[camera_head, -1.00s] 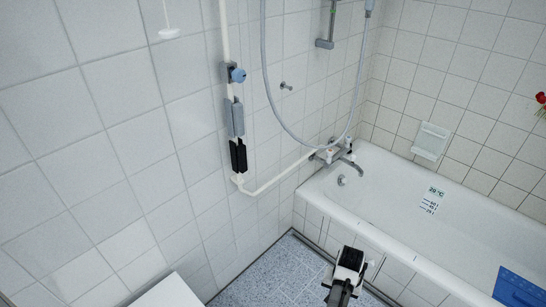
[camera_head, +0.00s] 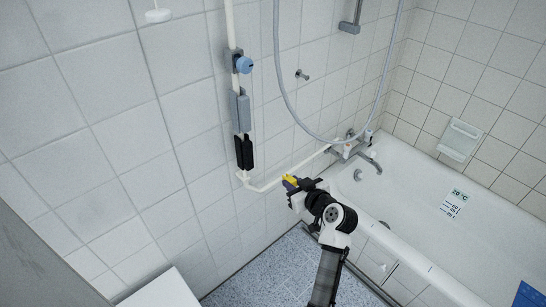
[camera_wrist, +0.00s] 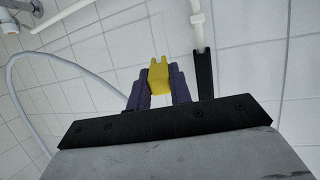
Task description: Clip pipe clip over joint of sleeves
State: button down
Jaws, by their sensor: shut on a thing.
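My gripper (camera_head: 290,184) is shut on a small yellow pipe clip (camera_wrist: 160,78), held in front of the tiled wall. In the wrist view, its dark purple fingers (camera_wrist: 160,100) grip the clip from both sides, with the two prongs pointing away. In the head view, the clip (camera_head: 290,180) is small and partly hidden by the gripper. A grey sleeve (camera_head: 240,110) and a black sleeve (camera_head: 244,152) below it sit on the vertical white pipe (camera_head: 230,28). The clip is apart from them, lower and to the right. The black sleeve (camera_wrist: 204,75) is right of the clip in the wrist view.
A blue-handled valve (camera_head: 243,65) is above the grey sleeve. The pipe bends right toward the tap (camera_head: 350,149). A shower hose (camera_head: 279,75) hangs loosely by the wall. The bathtub (camera_head: 430,215) is at right, and a white surface (camera_head: 163,290) is at lower left.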

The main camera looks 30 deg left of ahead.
jog(key=s+a+r+n+y, duration=0.1)
jog(key=s+a+r+y, duration=0.1)
jog(key=r, duration=0.4)
jog(key=s+a+r+n+g+y, duration=0.1)
jog(key=s+a+r+y, duration=0.1)
jog(key=r, duration=0.4)
jog(key=shift+a+y, duration=0.4)
jog(key=shift+y, duration=0.1)
jog(key=shift+d+f+b, duration=0.1)
jog(key=shift+f+b, duration=0.15)
jog(key=shift+b, duration=0.45)
jog(key=shift+b+x, duration=0.3)
jog(key=shift+x, duration=2.55)
jog(key=shift+b+x, duration=0.3)
jog(key=shift+x, duration=0.45)
jog(key=shift+w+a+r, duration=0.1)
jog(key=shift+w+a, duration=0.1)
jog(key=shift+a, duration=0.4)
jog(key=c, duration=1.2)
grip_release()
